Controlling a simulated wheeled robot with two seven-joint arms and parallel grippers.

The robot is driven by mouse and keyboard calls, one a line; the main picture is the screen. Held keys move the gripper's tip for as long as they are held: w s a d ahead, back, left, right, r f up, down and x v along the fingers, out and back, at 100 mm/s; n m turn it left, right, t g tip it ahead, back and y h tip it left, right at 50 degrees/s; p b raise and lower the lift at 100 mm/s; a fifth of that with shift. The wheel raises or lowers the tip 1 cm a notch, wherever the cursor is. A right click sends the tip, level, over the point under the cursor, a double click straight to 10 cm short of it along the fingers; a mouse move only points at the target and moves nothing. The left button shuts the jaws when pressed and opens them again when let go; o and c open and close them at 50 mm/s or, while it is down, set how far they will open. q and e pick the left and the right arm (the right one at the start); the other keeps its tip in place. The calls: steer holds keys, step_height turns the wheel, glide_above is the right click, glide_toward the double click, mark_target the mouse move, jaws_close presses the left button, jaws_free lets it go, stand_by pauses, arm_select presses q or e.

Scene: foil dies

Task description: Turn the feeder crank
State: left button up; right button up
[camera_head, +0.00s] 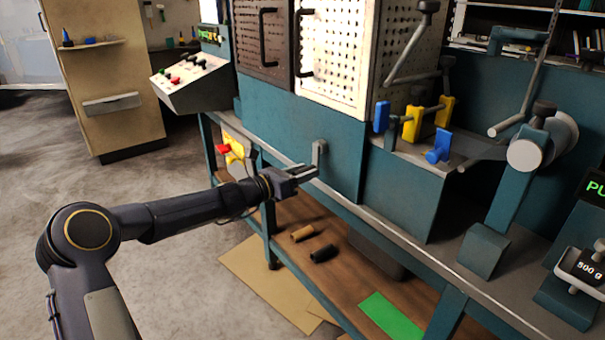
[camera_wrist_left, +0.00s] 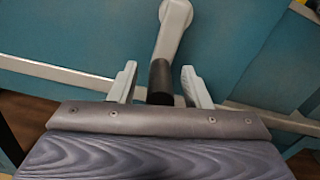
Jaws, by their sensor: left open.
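The feeder crank (camera_head: 319,150) is a short grey arm on the teal front of the machine. In the left wrist view the crank's grey arm (camera_wrist_left: 172,32) slants down to a black grip (camera_wrist_left: 160,82). My left gripper (camera_head: 308,172) is at the crank, just below its grey arm. In the left wrist view its two pale fingers stand apart, one on each side of the black grip, with visible gaps. The lower end of the grip is hidden behind my gripper's body. My right gripper is not in view.
A grey bench edge (camera_head: 375,222) runs below the crank. A red and yellow switch (camera_head: 233,150) is left of my gripper. A lower shelf holds small rolls (camera_head: 323,253) and a green sheet (camera_head: 391,316). Blue and yellow blocks (camera_head: 412,124) stand at the right. Floor on the left is free.

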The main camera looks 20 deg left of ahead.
arm_select(q)
jaws_close()
steer(key=shift+a, duration=0.1)
stand_by(0.4)
